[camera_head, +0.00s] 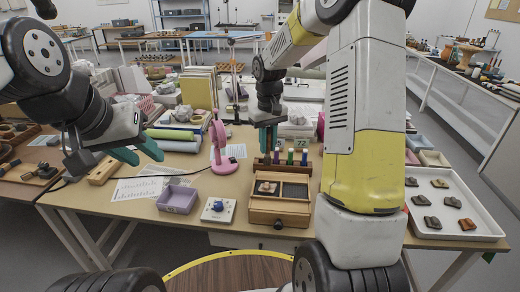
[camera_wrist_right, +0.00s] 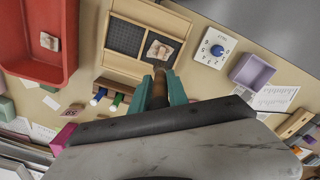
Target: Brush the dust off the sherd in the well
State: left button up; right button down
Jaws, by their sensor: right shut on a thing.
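The sherd (camera_head: 266,188) is a pale, brownish-patched piece lying in the left well of the wooden box (camera_head: 279,217) in the head view. It also shows in the wrist view (camera_wrist_right: 160,50), on the dark well floor. My right gripper (camera_head: 268,140) points down behind the box and is shut on a brush (camera_wrist_right: 158,92) with a brown handle. In the wrist view the brush end is close to the sherd's edge; I cannot tell whether they touch. My left gripper (camera_head: 138,155) is open and empty, above the table's left part.
A rack with green and blue handles (camera_wrist_right: 112,98) stands behind the box. A dial plate (camera_head: 218,210), a purple tray (camera_head: 177,199) and a pink lamp (camera_head: 221,150) are to its left. A red tray (camera_wrist_right: 68,70) shows in the wrist view; a white tray (camera_head: 483,225) of sherds is far right.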

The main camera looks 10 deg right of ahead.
aim_at(267, 164)
dwell(0.4)
jog(key=shift+f, duration=3.05)
jog(key=shift+f, duration=1.1)
